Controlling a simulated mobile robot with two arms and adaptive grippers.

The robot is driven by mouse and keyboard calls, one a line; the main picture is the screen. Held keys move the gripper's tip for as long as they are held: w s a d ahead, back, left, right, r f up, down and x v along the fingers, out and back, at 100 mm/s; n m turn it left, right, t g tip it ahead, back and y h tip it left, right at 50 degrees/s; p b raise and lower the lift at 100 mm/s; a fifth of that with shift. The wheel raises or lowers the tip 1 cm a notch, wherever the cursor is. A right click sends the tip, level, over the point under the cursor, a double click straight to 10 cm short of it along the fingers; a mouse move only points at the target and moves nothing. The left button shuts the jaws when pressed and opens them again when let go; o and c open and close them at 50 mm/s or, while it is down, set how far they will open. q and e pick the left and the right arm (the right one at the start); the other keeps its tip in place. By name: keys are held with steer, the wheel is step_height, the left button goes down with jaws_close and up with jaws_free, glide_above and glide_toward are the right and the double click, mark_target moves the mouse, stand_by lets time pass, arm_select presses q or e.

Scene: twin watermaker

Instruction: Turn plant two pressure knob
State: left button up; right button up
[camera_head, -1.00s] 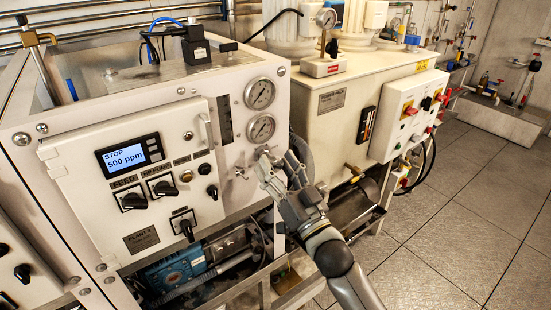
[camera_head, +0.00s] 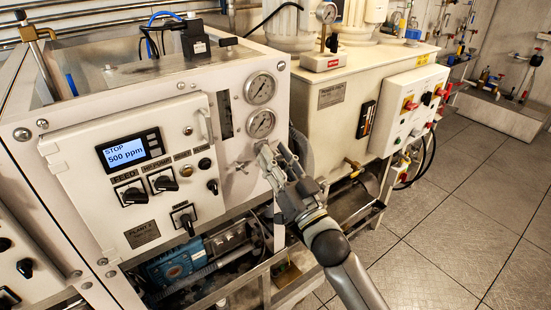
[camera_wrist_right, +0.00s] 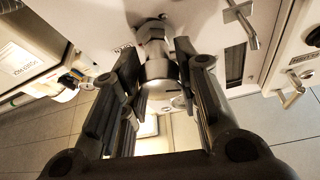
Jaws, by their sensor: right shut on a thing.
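The plant two panel (camera_head: 75,175) carries a "PLANT 2" plate (camera_head: 143,235) and a display (camera_head: 130,150) reading "STOP 500 ppm". Below two round gauges (camera_head: 261,124), my right gripper (camera_head: 266,156) is at the panel's right part, and its fingers hide most of the pressure knob there. In the right wrist view, the pressure knob (camera_wrist_right: 160,72) is a silver round metal piece with a hex neck. It sits between the two dark fingers of my right gripper (camera_wrist_right: 156,62), which are shut on it. My left gripper is not in view.
A small T-handle valve (camera_head: 239,168) is just left of my right gripper; it also shows in the wrist view (camera_wrist_right: 241,20). Black switches (camera_head: 133,195) are on the panel door. A cream tank (camera_head: 340,115) with a switch box (camera_head: 412,108) stands to the right. Floor tiles (camera_head: 450,220) are clear.

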steer(key=shift+n+y, duration=0.3)
steer(key=shift+n, duration=0.1)
steer(key=n, duration=0.2)
steer(key=n+g+y, duration=0.1)
steer(key=n, duration=0.1)
steer(key=shift+g+y+b, duration=0.3)
steer(key=n+g+y, duration=0.1)
steer(key=n, duration=0.1)
steer(key=n+g+y, duration=0.1)
steer(key=n, duration=0.2)
steer(key=shift+n, duration=0.3)
steer(key=n+g, duration=0.1)
steer(key=n, duration=0.1)
steer(key=n+g+y+p, duration=0.1)
steer(key=n, duration=0.2)
steer(key=shift+r+n+g, duration=0.15)
steer(key=shift+n+g, duration=0.15)
steer(key=shift+n+g+p, duration=0.6)
steer(key=shift+n, duration=0.7)
steer(key=o, duration=1)
